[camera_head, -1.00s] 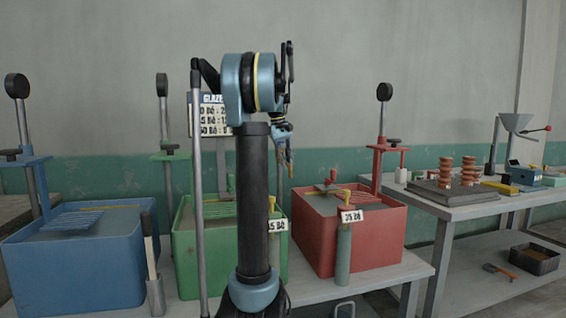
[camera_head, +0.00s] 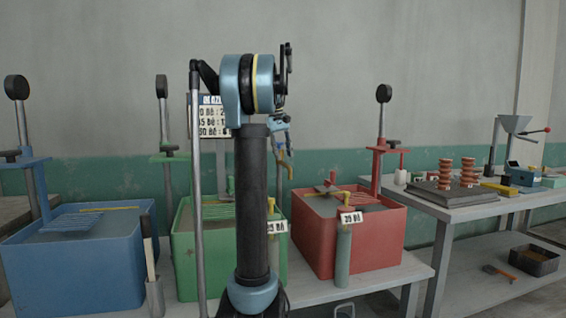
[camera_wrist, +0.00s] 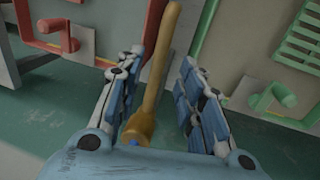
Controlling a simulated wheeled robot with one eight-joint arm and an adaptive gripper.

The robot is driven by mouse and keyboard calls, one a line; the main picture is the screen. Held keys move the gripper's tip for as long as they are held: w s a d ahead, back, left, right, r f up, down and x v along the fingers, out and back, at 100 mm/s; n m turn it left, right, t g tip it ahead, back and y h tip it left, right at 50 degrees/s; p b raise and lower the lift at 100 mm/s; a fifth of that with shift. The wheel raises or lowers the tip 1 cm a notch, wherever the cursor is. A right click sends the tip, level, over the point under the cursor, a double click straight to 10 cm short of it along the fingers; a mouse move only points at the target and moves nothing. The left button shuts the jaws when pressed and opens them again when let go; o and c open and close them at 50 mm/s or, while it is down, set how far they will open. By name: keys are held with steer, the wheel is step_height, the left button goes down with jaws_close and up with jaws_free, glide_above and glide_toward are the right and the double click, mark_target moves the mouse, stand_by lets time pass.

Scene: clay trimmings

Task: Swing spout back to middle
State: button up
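The spout, a plain ochre-yellow tube (camera_wrist: 164,60), runs between the fingers of my gripper (camera_wrist: 161,64) in the wrist view. Its near end is a rounded knob close to the palm. The blue fingers are apart, one on each side, and the tube lies nearer the left finger. A clear gap shows on the right; whether the left finger touches it I cannot tell. In the head view my gripper (camera_head: 281,138) is small beside my dark column, with the yellow spout (camera_head: 284,162) just below it, above the green and red tanks.
A green tank (camera_head: 184,252) stands partly behind my column. A red tank (camera_head: 375,251) is to its right and a blue tank (camera_head: 75,266) to the left. A bench (camera_head: 462,206) on the right holds coiled pieces. Black-topped posts rise behind the tanks.

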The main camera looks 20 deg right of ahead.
step_height(320, 180, up, 8)
steer(key=a, duration=0.1)
steer(key=shift+w+a, duration=0.2)
steer(key=shift+a, duration=0.1)
steer(key=shift+s+f, duration=0.1)
